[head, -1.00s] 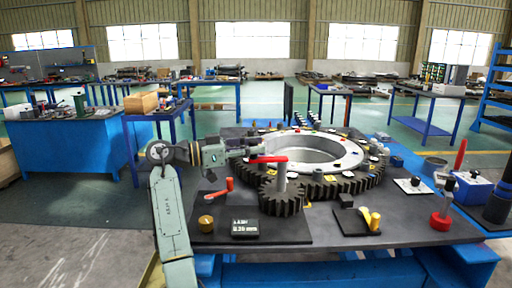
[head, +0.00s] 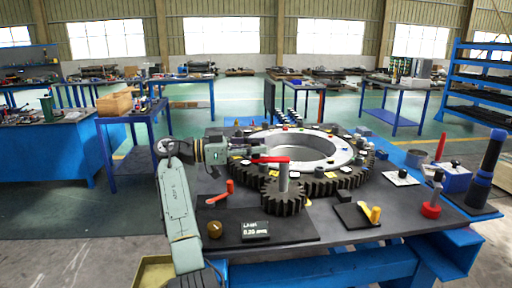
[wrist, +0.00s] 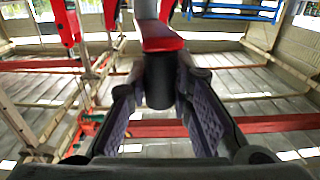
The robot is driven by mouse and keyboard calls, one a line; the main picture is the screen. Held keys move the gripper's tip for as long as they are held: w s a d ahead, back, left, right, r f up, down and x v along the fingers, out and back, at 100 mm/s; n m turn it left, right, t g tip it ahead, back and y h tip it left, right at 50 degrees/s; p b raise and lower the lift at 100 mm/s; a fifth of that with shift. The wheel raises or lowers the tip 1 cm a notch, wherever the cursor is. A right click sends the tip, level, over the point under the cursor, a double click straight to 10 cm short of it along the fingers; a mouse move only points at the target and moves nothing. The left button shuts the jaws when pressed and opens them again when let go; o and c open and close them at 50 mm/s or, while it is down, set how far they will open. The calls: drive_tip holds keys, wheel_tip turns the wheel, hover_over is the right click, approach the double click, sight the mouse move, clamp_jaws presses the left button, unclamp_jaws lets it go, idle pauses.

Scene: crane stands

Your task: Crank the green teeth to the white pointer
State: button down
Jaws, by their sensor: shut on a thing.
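The crank (head: 270,160) has a red arm on a grey post above a small dark pinion gear (head: 284,203). The pinion stands against the toothed edge of a large ring gear (head: 330,187). My gripper (head: 246,153) is at the left end of the red arm. In the wrist view, my gripper's fingers (wrist: 160,110) are on both sides of the crank's dark upright grip (wrist: 160,82), below the red arm. Small coloured and white pieces lie on and around the ring. I cannot tell the green teeth or the white pointer among them.
A black display box (head: 256,230) stands in front of the pinion; its text is too small to read surely. A smaller red lever (head: 219,193) stands left of the pinion. A yellow-handled piece (head: 370,213) and a red-based post (head: 432,207) stand on the right.

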idle(0.4)
drive_tip(key=c, duration=1.4)
unclamp_jaws()
drive_tip(key=v, duration=1.2)
